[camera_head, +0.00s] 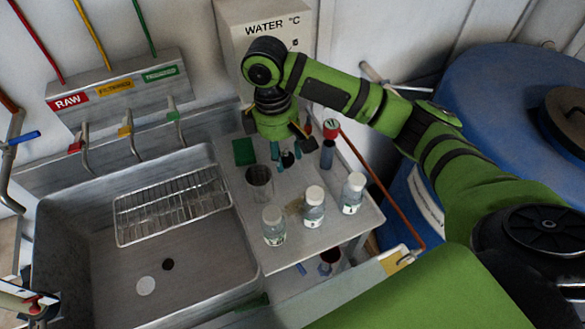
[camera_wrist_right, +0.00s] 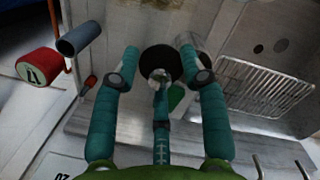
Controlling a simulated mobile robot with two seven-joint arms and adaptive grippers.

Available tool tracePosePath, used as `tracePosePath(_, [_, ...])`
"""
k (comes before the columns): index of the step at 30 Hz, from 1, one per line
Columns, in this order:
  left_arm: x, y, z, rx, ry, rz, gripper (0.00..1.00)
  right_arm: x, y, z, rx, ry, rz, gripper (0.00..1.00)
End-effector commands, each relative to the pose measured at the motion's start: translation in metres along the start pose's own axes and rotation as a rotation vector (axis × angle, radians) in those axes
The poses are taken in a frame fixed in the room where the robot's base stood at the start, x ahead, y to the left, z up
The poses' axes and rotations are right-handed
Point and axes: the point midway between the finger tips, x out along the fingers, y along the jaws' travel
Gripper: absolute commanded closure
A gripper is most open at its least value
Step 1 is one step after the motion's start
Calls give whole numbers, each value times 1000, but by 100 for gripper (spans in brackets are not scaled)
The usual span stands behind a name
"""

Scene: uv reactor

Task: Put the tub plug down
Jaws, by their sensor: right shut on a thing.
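My right gripper (camera_head: 286,158) is over the steel side counter, just right of the sink (camera_head: 222,235). Its teal fingers also show in the right wrist view (camera_wrist_right: 158,75), closed in around a black round tub plug (camera_wrist_right: 157,53) with a pale middle. In the head view the plug is mostly hidden by the fingers, a small dark patch between them. I cannot tell whether it touches the counter (camera_head: 335,232). A dark drain hole (camera_head: 168,264) and a pale disc (camera_head: 146,285) show in the sink floor. My left gripper is not in view.
Several white-capped bottles (camera_head: 314,207) stand at the counter's front. A red-capped tube (camera_head: 328,148) is close right. A wire rack (camera_head: 173,206) spans the sink's back. A blue barrel (camera_head: 480,105) stands right.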

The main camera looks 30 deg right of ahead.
Motion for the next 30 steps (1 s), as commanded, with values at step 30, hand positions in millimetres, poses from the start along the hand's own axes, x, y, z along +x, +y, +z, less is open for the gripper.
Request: tracePosePath(30, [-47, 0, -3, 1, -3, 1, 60, 81, 59, -6, -964, -2, 109, 82])
